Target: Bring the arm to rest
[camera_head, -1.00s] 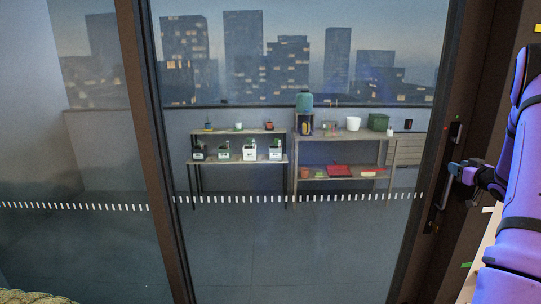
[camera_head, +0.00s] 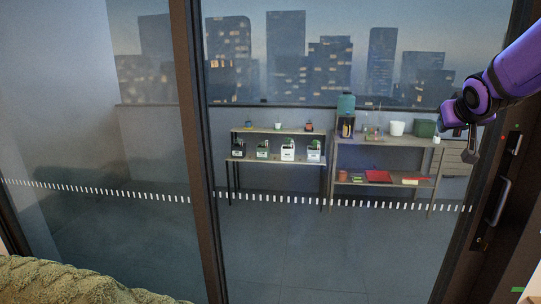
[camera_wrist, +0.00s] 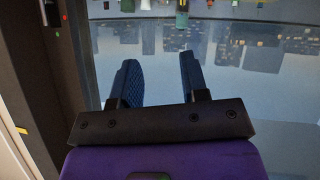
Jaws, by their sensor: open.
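My purple arm (camera_head: 515,68) reaches in from the right edge in the head view. It ends in my gripper (camera_head: 457,146), which hangs in front of the glass, up and left of the door handle. In the wrist view my gripper (camera_wrist: 158,60) shows two dark blue fingers spread apart with nothing between them. The wrist picture is upside down. The gripper touches nothing that I can make out.
A vertical door handle (camera_head: 498,205) is on the dark frame at right. Beyond the glass stand two shelves (camera_head: 279,131) (camera_head: 375,141) with pots and boxes. A green knitted thing (camera_head: 60,283) fills the lower left corner.

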